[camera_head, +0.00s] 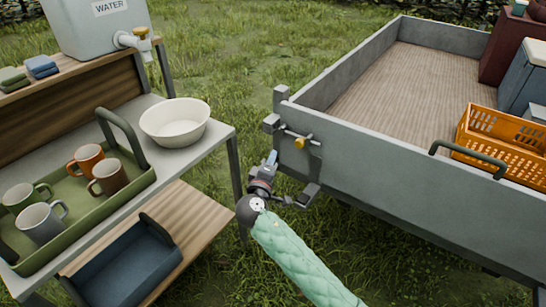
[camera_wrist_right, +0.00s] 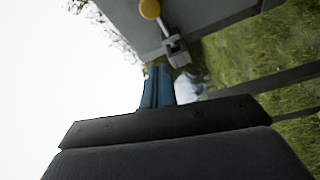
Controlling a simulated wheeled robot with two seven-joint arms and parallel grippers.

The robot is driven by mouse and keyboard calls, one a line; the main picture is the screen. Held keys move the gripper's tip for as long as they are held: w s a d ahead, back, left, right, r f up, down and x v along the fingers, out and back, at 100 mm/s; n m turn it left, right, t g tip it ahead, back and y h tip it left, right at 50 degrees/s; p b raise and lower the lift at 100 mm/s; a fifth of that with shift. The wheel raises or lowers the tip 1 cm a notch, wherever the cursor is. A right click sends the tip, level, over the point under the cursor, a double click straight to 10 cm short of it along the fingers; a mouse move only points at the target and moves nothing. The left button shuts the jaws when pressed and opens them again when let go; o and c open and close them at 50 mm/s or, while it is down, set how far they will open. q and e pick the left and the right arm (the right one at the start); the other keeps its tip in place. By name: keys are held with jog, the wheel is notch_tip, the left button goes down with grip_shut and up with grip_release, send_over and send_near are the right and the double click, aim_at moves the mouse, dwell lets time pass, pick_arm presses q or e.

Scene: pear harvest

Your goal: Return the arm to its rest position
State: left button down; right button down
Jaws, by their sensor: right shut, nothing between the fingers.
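My right arm, in a mint quilted sleeve (camera_head: 300,258), reaches in from the bottom of the head view. My right gripper (camera_head: 273,156) is shut and empty, its blue fingers pointing up in the picture beside the cart's latch corner. In the right wrist view the blue fingers (camera_wrist_right: 158,70) lie together with nothing between them. The latch (camera_wrist_right: 176,50) with its yellow knob (camera_wrist_right: 150,8) shows just beyond them. Whether the fingers touch the cart cannot be told. My left gripper is not in view.
The grey cart (camera_head: 420,168) stands right, its latch (camera_head: 300,141) near my gripper. An orange crate (camera_head: 500,165) is in it. At left, a table carries a white bowl (camera_head: 175,122), a green tray (camera_head: 85,218) with several mugs, and a water tank (camera_head: 95,28). A blue tray (camera_head: 125,268) sits below.

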jog(key=shift+d, duration=0.1)
dwell(0.3)
